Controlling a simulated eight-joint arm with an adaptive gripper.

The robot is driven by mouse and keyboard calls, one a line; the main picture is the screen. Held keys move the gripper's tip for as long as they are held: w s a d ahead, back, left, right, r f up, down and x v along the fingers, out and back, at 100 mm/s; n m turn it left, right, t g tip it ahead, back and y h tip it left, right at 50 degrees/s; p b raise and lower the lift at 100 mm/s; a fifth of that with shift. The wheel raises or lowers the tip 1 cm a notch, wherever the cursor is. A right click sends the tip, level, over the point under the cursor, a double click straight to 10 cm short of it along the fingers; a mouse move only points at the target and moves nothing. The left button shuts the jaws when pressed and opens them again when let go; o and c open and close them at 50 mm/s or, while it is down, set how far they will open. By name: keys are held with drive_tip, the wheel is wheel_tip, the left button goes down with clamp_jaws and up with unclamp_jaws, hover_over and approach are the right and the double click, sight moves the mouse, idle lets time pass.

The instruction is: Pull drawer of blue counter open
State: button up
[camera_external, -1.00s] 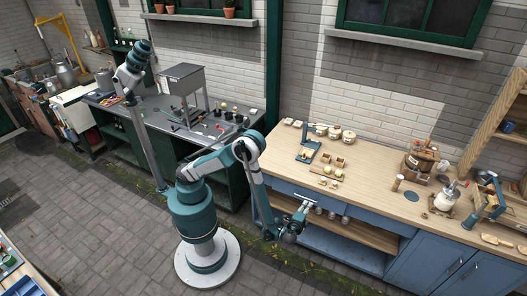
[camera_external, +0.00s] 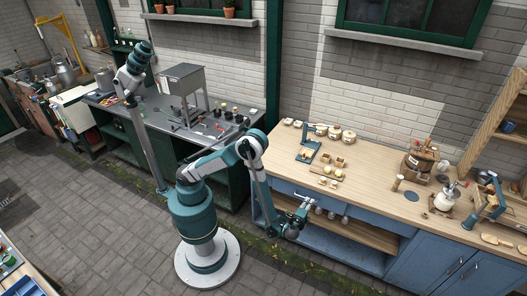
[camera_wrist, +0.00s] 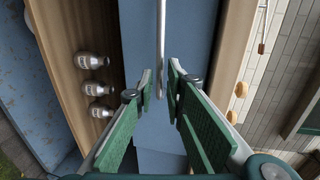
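The blue counter (camera_external: 438,258) has a wooden top, with blue drawer fronts below its front edge. In the wrist view, a blue drawer front (camera_wrist: 195,30) runs through the middle and carries a pale bar handle (camera_wrist: 161,35). The drawer looks closed. My gripper (camera_wrist: 159,84) is open, its green-padded fingers to either side of the handle's line, with a gap between them. I cannot tell whether the tips reach past the bar. In the external view my gripper (camera_external: 306,203) is at the counter's front and hides part of the drawer front.
Several small metal-topped jars (camera_wrist: 95,88) stand on the open wooden shelf (camera_external: 355,230) under the drawers. Cheese items and a small board (camera_external: 326,171) lie on the top above. A dark green workbench (camera_external: 230,185) stands left of the counter.

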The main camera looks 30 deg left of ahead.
drive_tip(key=shift+b+x, duration=0.35)
drive_tip(key=shift+x, duration=1.55)
clamp_jaws()
drive_tip(key=shift+s, duration=0.1)
drive_tip(key=f+v, duration=0.3)
drive_tip(key=v, duration=1.3)
drive_tip(key=s+f+v, duration=0.1)
drive_tip(key=f+v, duration=0.2)
drive_tip(key=v, duration=1.3)
drive_tip(key=shift+s+f, duration=0.15)
drive_tip(key=shift+f, duration=0.2)
unclamp_jaws()
